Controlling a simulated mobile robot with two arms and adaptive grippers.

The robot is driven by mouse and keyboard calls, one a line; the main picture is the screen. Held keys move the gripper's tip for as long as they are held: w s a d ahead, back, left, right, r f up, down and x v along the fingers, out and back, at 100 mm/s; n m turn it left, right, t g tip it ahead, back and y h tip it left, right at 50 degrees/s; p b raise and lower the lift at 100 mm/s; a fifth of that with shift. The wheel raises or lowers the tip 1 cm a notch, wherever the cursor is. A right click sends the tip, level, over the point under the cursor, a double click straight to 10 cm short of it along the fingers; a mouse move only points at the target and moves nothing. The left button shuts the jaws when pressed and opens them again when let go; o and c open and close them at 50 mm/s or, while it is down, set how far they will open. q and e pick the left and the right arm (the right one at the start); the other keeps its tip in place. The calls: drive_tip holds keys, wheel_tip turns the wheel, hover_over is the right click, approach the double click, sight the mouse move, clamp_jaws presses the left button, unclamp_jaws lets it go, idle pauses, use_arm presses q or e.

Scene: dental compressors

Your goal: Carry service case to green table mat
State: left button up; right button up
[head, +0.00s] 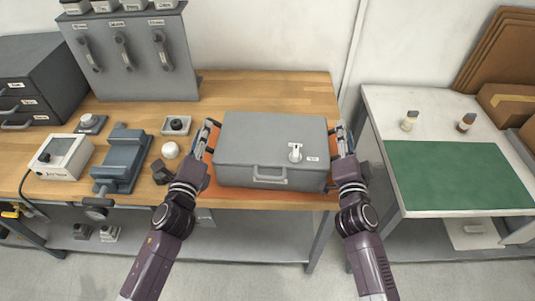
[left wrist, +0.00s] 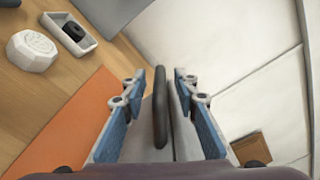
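The grey service case (head: 262,140) lies flat on an orange mat (head: 218,180) on the wooden workbench. It has a front handle and a white latch on its lid. My left gripper (head: 209,128) is at its left side. In the left wrist view, my left gripper (left wrist: 160,76) has its blue-padded fingers apart, one on each side of a dark upright bar (left wrist: 160,108), which looks like the case's side handle. My right gripper (head: 343,131) is at the case's right side, its fingers seemingly apart; its contact is hidden. The green table mat (head: 455,177) lies bare on the white table to the right.
A vise (head: 122,160), white knob (head: 170,150) and small tray (head: 177,125) stand left of the case.

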use_arm(q)
clamp_jaws()
use_arm(e)
clamp_jaws()
